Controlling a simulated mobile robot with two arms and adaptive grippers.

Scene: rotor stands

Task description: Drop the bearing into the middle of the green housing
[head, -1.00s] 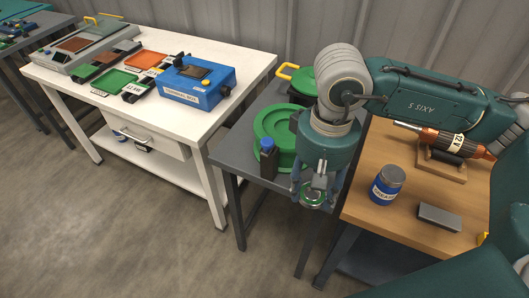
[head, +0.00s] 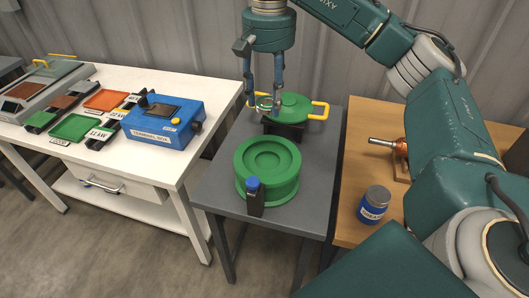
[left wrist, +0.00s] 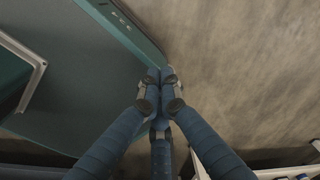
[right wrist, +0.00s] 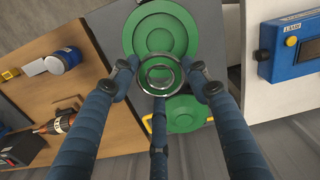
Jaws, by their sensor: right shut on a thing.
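The green housing (head: 267,163) is a round green part with a stepped hollow in its middle, on the grey table. It also shows in the right wrist view (right wrist: 160,22). My right gripper (head: 264,103) is shut on the bearing (right wrist: 160,72), a shiny metal ring, and holds it above the table. In the head view the bearing is behind the housing, near the green lid with yellow handles (head: 295,107), and partly hidden by the fingers. In the left wrist view my left gripper (left wrist: 168,78) has its fingertips close together, with nothing visible between them.
A blue-labelled grease can (head: 374,205) stands on the wooden table to the right. A blue terminal box (head: 164,122) and trays are on the white table to the left.

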